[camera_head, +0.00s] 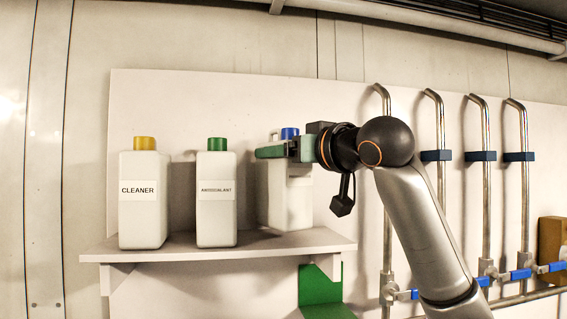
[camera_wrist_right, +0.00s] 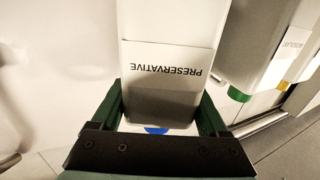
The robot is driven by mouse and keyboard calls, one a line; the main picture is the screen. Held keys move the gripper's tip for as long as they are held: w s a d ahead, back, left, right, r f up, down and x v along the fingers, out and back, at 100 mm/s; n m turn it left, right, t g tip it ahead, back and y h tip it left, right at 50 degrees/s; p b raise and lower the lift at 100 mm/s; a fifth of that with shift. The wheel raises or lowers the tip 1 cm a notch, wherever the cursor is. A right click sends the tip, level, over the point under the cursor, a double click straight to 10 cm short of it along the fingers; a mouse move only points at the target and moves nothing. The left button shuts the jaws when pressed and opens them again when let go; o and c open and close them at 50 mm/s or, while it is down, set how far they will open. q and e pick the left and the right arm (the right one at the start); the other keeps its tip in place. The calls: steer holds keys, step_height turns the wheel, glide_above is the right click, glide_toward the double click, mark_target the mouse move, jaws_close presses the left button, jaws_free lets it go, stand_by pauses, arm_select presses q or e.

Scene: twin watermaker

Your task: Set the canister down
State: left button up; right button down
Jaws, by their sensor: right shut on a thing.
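The canister (camera_head: 292,205) is white with a blue cap and is at the right part of the shelf (camera_head: 190,254) in the head view. In the wrist view its label reads PRESERVATIVE (camera_wrist_right: 163,75), upside down in the picture. My right gripper (camera_head: 275,152) has its green fingers on both sides of the canister's upper part and is shut on it. The canister looks about upright, with its base at or just above the shelf; I cannot tell whether it touches. My left gripper is in neither view.
A CLEANER canister (camera_head: 141,205) with a yellow cap and an ANTISCALANT canister (camera_head: 216,215) with a green cap stand to the left on the shelf. A gap separates the latter from the held canister. Metal pipes (camera_head: 440,150) with blue clamps stand at right. A green bracket (camera_head: 320,287) is below.

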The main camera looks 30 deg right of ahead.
steer(key=shift+d+f, duration=0.1)
steer(key=shift+f, duration=0.55)
steer(key=shift+s, duration=0.15)
steer(key=shift+f, duration=0.1)
steer(key=shift+c, duration=1.6)
jaws_free()
steer(key=shift+f, duration=0.25)
steer(key=o, duration=0.3)
steer(key=shift+r, duration=0.15)
steer(key=s+b, duration=0.1)
steer(key=s, duration=0.3)
steer(key=s+d+b, duration=0.1)
steer(key=s, duration=0.3)
steer(key=s+b, duration=0.1)
steer(key=s, duration=0.2)
steer(key=shift+s+d, duration=0.2)
steer(key=shift+s, duration=0.2)
